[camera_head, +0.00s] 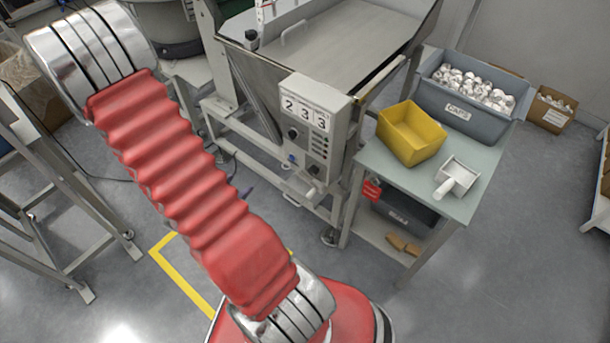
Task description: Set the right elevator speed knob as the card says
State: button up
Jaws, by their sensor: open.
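A grey control box (325,135) is mounted on the front of the grey machine. Its top shows the digits 2, 3 and 3 on a white panel (304,113). A dark round knob (293,132) sits below the digits on the left, and a column of small dark controls (319,150) runs down the right. I cannot tell which is the right elevator speed knob, nor read any setting. My gripper is out of view; only my red-sleeved arm shows, rising to the upper left, apart from the box in the picture.
A small table (466,208) right of the box bears a yellow bin (411,134), a white scoop (457,177) and a grey crate (470,115) of white caps. A cardboard box (552,110) stands behind. The floor (500,285) at the lower right is clear.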

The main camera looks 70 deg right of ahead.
aim_at(311, 173)
jog(key=s+d+m+g+h, duration=0.1)
jog(key=s+g, duration=0.4)
jog(key=s, duration=0.8)
jog(key=shift+d+f+m+h, duration=0.4)
jog(key=shift+d+f+h, duration=0.1)
jog(key=shift+h, duration=0.1)
jog(key=shift+d, duration=0.1)
jog(key=shift+x, duration=6.8)
